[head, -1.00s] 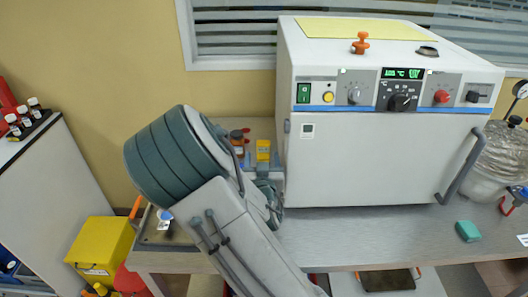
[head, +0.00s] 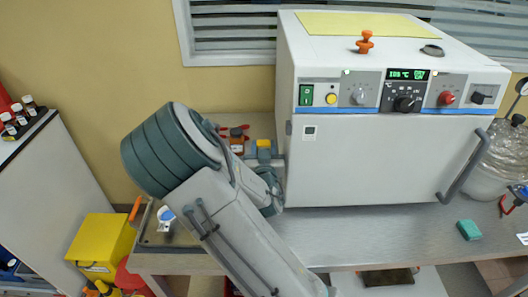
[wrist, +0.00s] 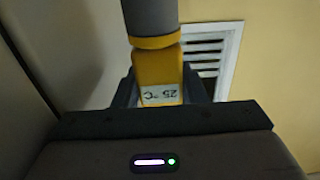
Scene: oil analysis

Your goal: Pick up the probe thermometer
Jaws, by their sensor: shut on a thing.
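The probe thermometer (wrist: 160,75) is yellow with a grey upper part and a small display reading 25 °C. It stands between the fingers of my gripper (wrist: 160,92) in the wrist view, and the gripper is shut on it. In the head view the yellow thermometer body (head: 264,144) shows just left of the white oven, at the end of my arm, with my gripper (head: 264,155) around it. Its lower part and tip are hidden.
The white oven (head: 380,165) stands close on the right, its side near my gripper. A brown bottle (head: 236,140) is just left of the thermometer. A tray (head: 150,235) lies at the bench's left end. The bench front (head: 370,225) is clear up to a green block (head: 468,230).

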